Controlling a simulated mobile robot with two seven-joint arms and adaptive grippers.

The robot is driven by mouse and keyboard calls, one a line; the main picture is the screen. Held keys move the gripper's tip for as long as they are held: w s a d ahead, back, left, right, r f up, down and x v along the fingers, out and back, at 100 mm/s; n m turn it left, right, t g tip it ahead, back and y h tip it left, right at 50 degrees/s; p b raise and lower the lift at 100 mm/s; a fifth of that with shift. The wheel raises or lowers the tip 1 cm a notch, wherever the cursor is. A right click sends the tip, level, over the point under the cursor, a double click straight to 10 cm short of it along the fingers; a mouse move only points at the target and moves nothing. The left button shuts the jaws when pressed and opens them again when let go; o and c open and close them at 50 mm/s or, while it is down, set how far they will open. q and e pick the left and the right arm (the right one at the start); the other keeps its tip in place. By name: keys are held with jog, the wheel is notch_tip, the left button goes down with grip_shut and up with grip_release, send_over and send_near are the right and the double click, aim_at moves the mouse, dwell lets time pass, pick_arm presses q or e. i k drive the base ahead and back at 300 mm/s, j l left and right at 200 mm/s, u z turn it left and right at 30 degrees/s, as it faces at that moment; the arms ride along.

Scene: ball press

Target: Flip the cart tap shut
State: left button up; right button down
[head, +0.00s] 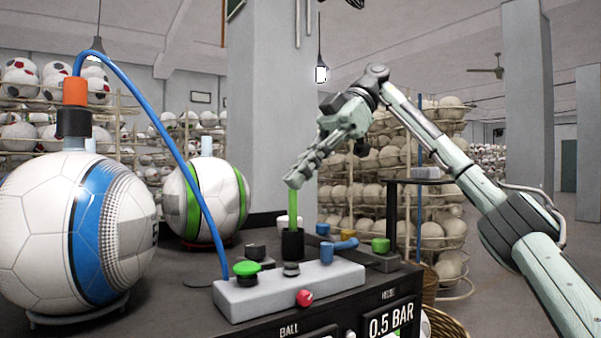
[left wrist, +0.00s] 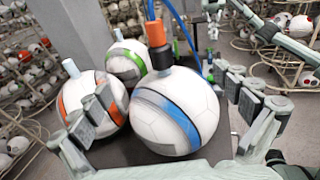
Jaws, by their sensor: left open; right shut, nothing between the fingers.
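A grey valve block (head: 240,297) lies on the dark cart top. On it, a green lever (head: 294,212) stands nearly upright in a black collar (head: 292,243). No label shows which of these is the cart tap. My right gripper (head: 293,183) is shut and empty, its fingertips at the green lever's top; I cannot tell whether they touch. My left gripper (left wrist: 170,88) is open, seen only in the left wrist view, its fingers on either side of the blue-striped ball (left wrist: 160,125), with no clear contact.
A blue hose (head: 150,112) arches from the orange fitting (head: 75,91) above the blue-striped ball to the block. A green-striped ball (head: 225,205) sits behind. Green (head: 246,268) and red (head: 304,298) knobs are on the block. A 0.5 BAR display (head: 391,320) is on the cart front.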

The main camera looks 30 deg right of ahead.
aim_at(340, 246)
jog(key=k, duration=1.5)
